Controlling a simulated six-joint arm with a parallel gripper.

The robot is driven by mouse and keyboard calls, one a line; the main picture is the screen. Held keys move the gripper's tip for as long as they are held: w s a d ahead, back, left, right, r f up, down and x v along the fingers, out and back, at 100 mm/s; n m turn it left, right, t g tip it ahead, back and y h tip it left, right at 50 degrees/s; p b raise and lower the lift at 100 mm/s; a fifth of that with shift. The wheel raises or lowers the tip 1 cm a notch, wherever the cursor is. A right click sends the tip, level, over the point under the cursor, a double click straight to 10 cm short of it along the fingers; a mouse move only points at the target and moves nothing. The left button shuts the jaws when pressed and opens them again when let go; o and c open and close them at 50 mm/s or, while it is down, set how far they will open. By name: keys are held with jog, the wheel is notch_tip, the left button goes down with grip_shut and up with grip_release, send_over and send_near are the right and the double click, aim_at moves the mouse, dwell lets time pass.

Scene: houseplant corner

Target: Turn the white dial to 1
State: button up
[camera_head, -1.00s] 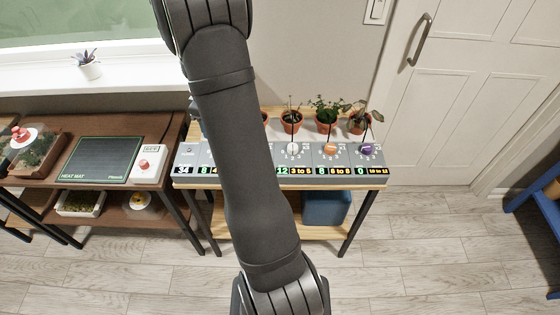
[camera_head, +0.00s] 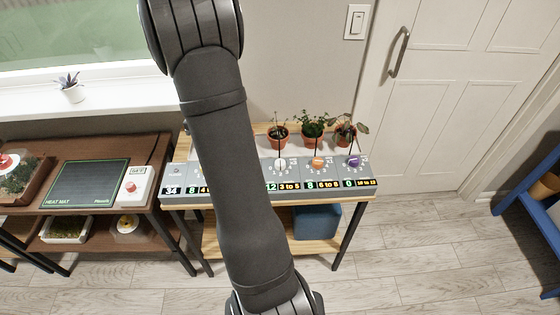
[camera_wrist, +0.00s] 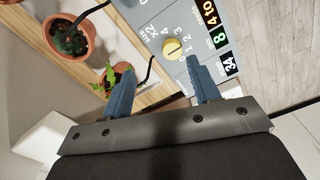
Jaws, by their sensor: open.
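The white dial (camera_head: 280,163) sits on the grey control panel (camera_head: 167,180), just right of my arm in the head view. Its displays (camera_head: 281,187) read 12 and "3 to 5"; its pointer is too small to read. My gripper (camera_wrist: 160,72) is open and empty in the wrist view; my arm hides it in the head view. A pale yellow dial (camera_wrist: 172,48), with numbers from 0 to 4 around it, lies just beyond the fingertips, apart from them. The displays near it read 8 and "4 to". The white dial is not clearly visible in the wrist view.
An orange dial (camera_head: 318,162) and a purple dial (camera_head: 354,160) are right of the white one. A heat mat (camera_head: 90,185) lies on the left table.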

jog(key=w+d+r+m, duration=0.1)
jog(key=d+r+m, duration=0.3)
jog(key=d, duration=0.9)
notch_tip(320, 180, up, 3)
jog(key=m, duration=0.3)
send_over(280, 162)
notch_tip(280, 162, down, 17)
jog(key=shift+f, duration=0.2)
jog(key=c, duration=1)
